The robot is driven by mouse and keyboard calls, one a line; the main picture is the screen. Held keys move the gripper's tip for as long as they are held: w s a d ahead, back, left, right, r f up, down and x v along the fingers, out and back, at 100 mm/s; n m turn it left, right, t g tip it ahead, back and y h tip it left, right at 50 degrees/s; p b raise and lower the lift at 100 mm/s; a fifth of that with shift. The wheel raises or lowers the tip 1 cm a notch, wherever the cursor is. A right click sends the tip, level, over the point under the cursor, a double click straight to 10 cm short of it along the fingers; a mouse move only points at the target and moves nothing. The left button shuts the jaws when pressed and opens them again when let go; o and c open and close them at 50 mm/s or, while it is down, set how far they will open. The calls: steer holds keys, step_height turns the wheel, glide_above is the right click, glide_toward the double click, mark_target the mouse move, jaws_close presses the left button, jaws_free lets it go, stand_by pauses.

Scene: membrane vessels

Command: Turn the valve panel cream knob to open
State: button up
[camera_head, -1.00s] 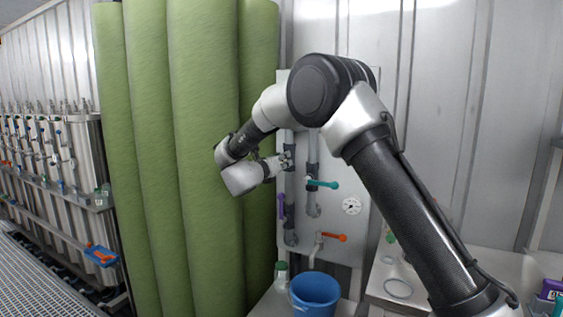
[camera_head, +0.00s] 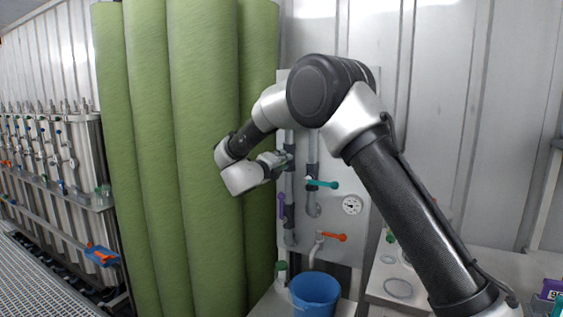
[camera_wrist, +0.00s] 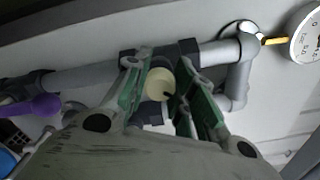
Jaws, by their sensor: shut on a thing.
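The cream knob (camera_wrist: 157,84) is round with a small dark mark at its right edge, on a grey pipe in the wrist view. My gripper (camera_wrist: 159,78) has its green-lined fingers on either side of the knob and is shut on it. In the head view my gripper (camera_head: 285,158) reaches the upper left pipe of the valve panel (camera_head: 351,257), and the knob is hidden there.
The panel carries a teal handle (camera_head: 323,184), a purple handle (camera_head: 281,205), an orange handle (camera_head: 335,237) and a gauge (camera_head: 352,205). A blue bucket (camera_head: 315,292) stands below. Tall green rolls (camera_head: 205,150) stand close on the left of my wrist.

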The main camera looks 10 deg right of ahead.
steer(key=n, duration=0.6)
steer(key=shift+a, duration=0.1)
steer(key=n, duration=0.6)
steer(key=shift+f+n, duration=0.15)
steer(key=shift+n, duration=0.25)
steer(key=n, duration=1.2)
steer(key=shift+s+f+n, duration=0.1)
steer(key=shift+f+n, duration=0.05)
steer(key=shift+n, duration=0.25)
steer(key=o, duration=0.9)
steer(key=shift+o, duration=0.8)
